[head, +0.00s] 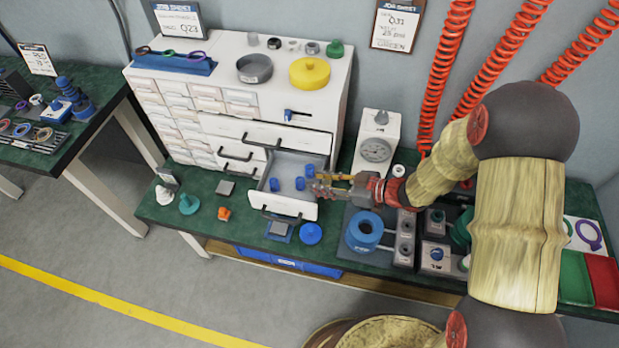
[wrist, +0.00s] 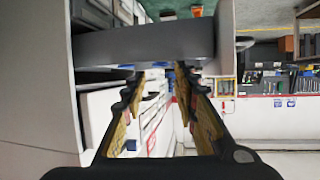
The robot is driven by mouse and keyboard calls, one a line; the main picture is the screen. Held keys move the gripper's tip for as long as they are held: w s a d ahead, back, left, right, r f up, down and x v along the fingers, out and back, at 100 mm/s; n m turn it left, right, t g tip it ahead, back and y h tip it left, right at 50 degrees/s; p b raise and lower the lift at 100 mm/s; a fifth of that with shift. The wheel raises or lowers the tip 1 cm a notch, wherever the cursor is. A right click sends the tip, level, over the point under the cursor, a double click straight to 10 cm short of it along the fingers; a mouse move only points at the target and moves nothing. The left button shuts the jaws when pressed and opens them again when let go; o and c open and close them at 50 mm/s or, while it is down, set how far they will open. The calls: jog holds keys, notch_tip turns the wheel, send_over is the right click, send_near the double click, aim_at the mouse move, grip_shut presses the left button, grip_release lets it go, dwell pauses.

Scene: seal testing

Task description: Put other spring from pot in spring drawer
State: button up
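An open white drawer (head: 292,207) juts from the white cabinet, with small blue springs inside. One blue spring (head: 274,184) lies at the left and another (head: 299,183) near the middle. A third blue piece (head: 309,170) shows at the drawer's right side, close to my fingertips; I cannot tell whether it touches them. My gripper (head: 317,183) is over the drawer's right edge. In the wrist view my gripper (wrist: 158,74) has its fingers apart with nothing clearly held between them. A blue round pot-like piece with a hole (head: 365,232) stands on the bench to the right.
A white gauge box (head: 377,150) stands behind my gripper. A grey block with holes (head: 404,240) is beside the blue round piece. A blue disc (head: 311,233) and an orange part (head: 224,213) lie near the front edge. Red coiled hoses (head: 445,75) hang behind my arm.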

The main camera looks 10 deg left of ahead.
jog(key=p+v, duration=0.2)
jog(key=v, duration=0.5)
jog(key=w+d+r+m+t+h, duration=0.3)
jog(key=w+d+r+t+h, duration=0.2)
jog(key=w+d+r, duration=0.4)
jog(key=d+r+m+t+h, duration=0.2)
jog(key=d+r+m+h, duration=0.4)
jog(key=d+r, duration=0.4)
jog(key=s+d+r+m+g+h, duration=0.1)
jog(key=s+d+r+m+h, duration=0.15)
jog(key=s, duration=0.35)
jog(key=s+d+r+m+g+h, duration=0.1)
jog(key=s+d+r+h, duration=0.15)
jog(key=s, duration=0.45)
jog(key=s+a+r+m+g+y, duration=0.1)
jog(key=s+a, duration=0.5)
jog(key=s, duration=0.9)
jog(key=shift+s+m+g+y, duration=0.2)
jog(key=shift+m+g+y, duration=0.45)
jog(key=shift+g+y, duration=0.4)
jog(key=shift+a, duration=0.2)
